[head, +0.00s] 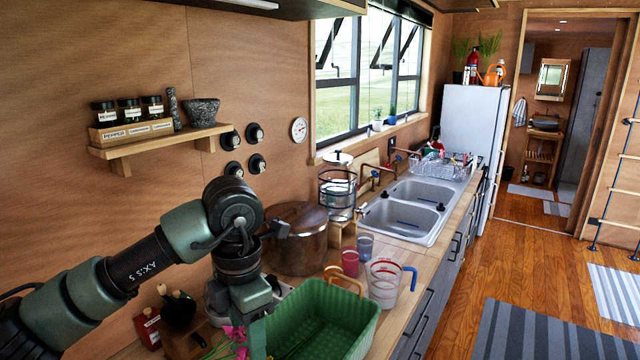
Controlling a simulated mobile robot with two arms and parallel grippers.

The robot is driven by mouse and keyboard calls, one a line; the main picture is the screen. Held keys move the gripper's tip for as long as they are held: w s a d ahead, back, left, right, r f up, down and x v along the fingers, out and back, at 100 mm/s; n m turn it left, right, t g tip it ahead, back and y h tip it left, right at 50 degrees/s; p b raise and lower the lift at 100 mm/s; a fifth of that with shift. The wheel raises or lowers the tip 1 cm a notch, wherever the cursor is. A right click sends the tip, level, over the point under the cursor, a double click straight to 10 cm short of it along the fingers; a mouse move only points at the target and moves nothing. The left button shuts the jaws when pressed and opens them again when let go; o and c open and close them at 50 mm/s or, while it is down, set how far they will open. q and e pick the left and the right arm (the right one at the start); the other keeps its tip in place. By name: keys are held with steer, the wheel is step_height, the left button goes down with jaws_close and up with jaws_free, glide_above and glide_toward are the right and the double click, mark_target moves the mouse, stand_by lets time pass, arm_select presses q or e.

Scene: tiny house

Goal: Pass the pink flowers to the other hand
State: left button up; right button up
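The pink flowers (235,334) show at the bottom edge of the head view, with green stems or leaves partly cut off by the frame. My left gripper (257,338) points down just right of the blossoms, at the near left corner of the green basket. Its fingertips are cut off or hidden, so I cannot tell whether it is shut on the stems. My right gripper is not in view.
The green basket (345,304) stands on the wooden counter (411,310). A measuring cup with a blue handle (384,287), a red cup (350,262) and a large brown pot (301,250) are close by. The sink (404,208) lies beyond. Floor at right is open.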

arm_select(q)
steer(key=s+a+f+m+b, duration=0.3)
steer(key=s+f+m, duration=0.4)
steer(key=m, duration=0.5)
steer(key=s+a+f+m+b, duration=0.4)
steer(key=s+f+m+b, duration=0.1)
steer(key=f+m, duration=0.7)
steer(key=shift+s+a+m, duration=0.2)
steer(key=shift+s+m, duration=0.5)
steer(key=shift+s, duration=0.2)
steer(key=shift+r, duration=0.1)
